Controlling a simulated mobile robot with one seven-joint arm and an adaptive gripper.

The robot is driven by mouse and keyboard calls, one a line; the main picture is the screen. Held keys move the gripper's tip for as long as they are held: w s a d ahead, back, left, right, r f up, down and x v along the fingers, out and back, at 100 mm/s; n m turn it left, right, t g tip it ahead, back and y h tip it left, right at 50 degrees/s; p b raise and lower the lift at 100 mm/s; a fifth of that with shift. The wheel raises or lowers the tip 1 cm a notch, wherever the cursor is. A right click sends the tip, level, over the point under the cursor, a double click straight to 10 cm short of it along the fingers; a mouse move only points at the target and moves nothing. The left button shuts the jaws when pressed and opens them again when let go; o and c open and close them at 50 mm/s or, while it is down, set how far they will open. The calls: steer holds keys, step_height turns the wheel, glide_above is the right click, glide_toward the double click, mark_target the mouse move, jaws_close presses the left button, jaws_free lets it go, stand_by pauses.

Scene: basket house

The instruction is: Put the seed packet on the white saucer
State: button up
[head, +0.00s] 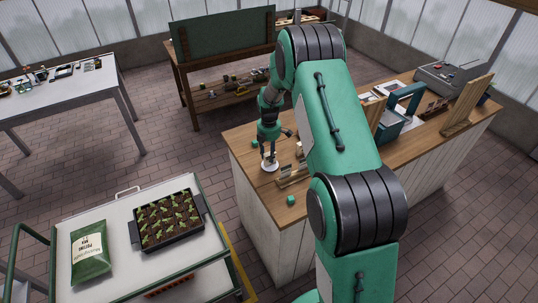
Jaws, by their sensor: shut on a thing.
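My gripper (269,152) points down over the near left part of the wooden counter (245,150), directly above the white saucer (269,166). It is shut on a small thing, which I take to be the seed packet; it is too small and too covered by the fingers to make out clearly. The saucer lies flat on the counter close to its left edge. I cannot tell whether the held thing touches the saucer.
Green cubes lie on the counter, one (291,200) near the front edge. A wooden rack (293,177) stands right of the saucer. A till (448,80) is at the far right. A cart (120,215) holds a seedling tray (167,220) and a green bag (90,253).

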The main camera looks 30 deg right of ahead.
steer(key=shift+f, duration=0.15)
steer(key=o, duration=0.9)
steer(key=shift+r, duration=6.15)
